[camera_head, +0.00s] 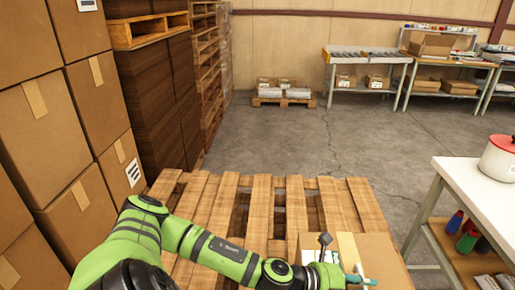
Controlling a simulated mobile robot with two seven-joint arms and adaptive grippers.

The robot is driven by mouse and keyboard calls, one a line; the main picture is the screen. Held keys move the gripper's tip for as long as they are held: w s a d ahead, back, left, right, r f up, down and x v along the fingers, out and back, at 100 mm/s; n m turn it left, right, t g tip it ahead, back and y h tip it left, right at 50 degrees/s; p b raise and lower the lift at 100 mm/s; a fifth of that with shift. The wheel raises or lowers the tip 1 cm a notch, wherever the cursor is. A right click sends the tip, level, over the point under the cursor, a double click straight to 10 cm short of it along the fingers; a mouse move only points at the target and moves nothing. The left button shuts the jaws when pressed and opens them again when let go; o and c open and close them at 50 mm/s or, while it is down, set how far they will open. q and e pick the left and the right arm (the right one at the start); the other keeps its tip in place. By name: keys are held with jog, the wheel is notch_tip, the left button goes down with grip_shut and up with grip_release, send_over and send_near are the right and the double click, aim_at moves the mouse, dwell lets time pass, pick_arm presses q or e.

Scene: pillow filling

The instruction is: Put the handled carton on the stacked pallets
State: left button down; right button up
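The stacked pallets (262,207) are wooden slatted pallets in the lower middle of the head view. A brown carton (375,252) with a lighter tape strip and a white label is at their near right corner, partly cut off by the bottom edge. I cannot tell whether it rests on the slats or hangs just above them. My green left arm reaches across the pallets from the left. My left gripper (342,262) is at the carton's top, beside a small teal piece. Whether its fingers are closed on anything is unclear. My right gripper is out of view.
Tall stacked cartons (62,120) and wrapped pallet loads line the left. Grey floor (290,140) is clear beyond the pallets, up to a low loaded pallet (283,102) and workbenches.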

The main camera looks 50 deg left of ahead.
pick_arm(q)
jog(key=shift+w+a+r, duration=0.25)
jog(key=shift+a, duration=0.15)
jog(key=w+a+f+b, duration=0.1)
jog(key=w+a+f, duration=0.1)
jog(key=a, duration=0.1)
jog(key=w+a+f+b, duration=0.1)
jog(key=w+a+f, duration=0.1)
jog(key=w+a, duration=0.1)
jog(key=w+a+f+b, duration=0.1)
jog(key=w+a+f, duration=0.1)
jog(key=a+f, duration=0.1)
jog(key=shift+w+b, duration=0.3)
notch_tip(320, 180, down, 4)
jog(key=shift+r+b, duration=0.1)
jog(key=shift+b, duration=0.45)
jog(key=c, duration=1.2)
grip_release()
jog(key=shift+s+f, duration=0.2)
jog(key=shift+f, duration=0.15)
jog(key=shift+c, duration=0.2)
jog(key=shift+r, duration=0.1)
